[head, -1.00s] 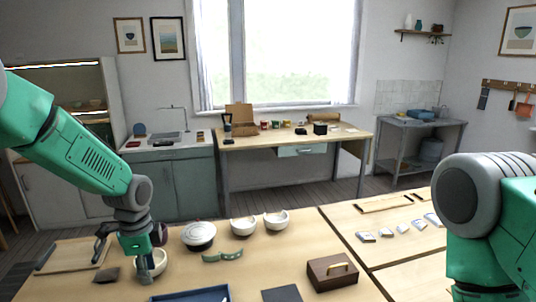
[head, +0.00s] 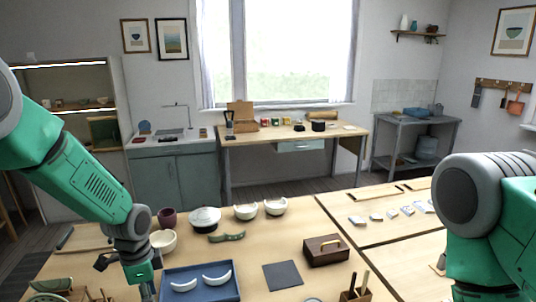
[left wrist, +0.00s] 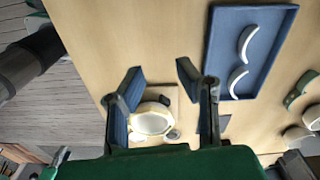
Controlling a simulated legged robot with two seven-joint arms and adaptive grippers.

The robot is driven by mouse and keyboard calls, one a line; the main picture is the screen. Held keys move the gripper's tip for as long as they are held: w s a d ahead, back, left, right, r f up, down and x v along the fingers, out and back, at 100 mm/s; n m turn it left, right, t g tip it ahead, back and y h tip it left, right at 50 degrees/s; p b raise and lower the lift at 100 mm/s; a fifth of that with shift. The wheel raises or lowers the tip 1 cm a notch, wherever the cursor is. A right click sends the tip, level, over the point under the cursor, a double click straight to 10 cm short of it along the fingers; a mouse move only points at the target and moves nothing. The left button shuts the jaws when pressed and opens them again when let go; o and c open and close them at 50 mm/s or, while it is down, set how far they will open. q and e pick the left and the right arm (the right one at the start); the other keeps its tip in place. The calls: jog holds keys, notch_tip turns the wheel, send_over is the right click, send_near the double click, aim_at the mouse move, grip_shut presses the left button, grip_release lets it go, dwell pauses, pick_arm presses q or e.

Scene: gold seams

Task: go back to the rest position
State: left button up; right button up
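My left gripper (head: 128,270) hangs beside the left edge of the blue tray (head: 166,293) in the head view. In the left wrist view its two fingers (left wrist: 160,70) are apart with nothing gripped, so it is open. Between and beyond them a white bowl-like piece (left wrist: 152,120) sits on a pale board. The blue tray also shows in the left wrist view (left wrist: 222,50), holding two white curved shards (head: 216,279). My right upper arm shows at the right of the head view; my right gripper is out of view.
A cream bowl (head: 162,242), dark cup (head: 167,218), lidded white pot (head: 205,219), two broken bowls (head: 246,212) and a green shard (head: 227,237) stand behind the tray. A dark mat (head: 283,275) and brown box (head: 326,251) are to the right.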

pick_arm(q)
jog(key=s+f+n, duration=0.2)
jog(key=s+f, duration=0.2)
jog(key=s, duration=0.2)
jog(key=s+f+n, duration=0.2)
jog(key=s+f, duration=0.3)
jog(key=s, duration=0.1)
jog(key=s+f+n, duration=0.3)
jog(key=s+f, duration=0.1)
jog(key=s, duration=0.2)
jog(key=shift+s+d+f+h, duration=0.15)
jog(key=shift+s+f+h, duration=0.05)
jog(key=shift+s+h, duration=0.1)
jog(key=s+a+f+n+y+b, duration=0.15)
jog(key=s+n, duration=0.55)
jog(key=s, duration=1)
notch_tip(320, 180, down, 15)
jog(key=w+m+b, duration=0.1)
jog(key=w+b, duration=0.2)
jog(key=b, duration=1.1)
jog(key=shift+r+t+b, duration=0.15)
jog(key=shift+t+b, duration=0.15)
jog(key=shift+b, duration=0.05)
jog(key=shift+d+h, duration=0.1)
jog(key=shift+h, duration=0.15)
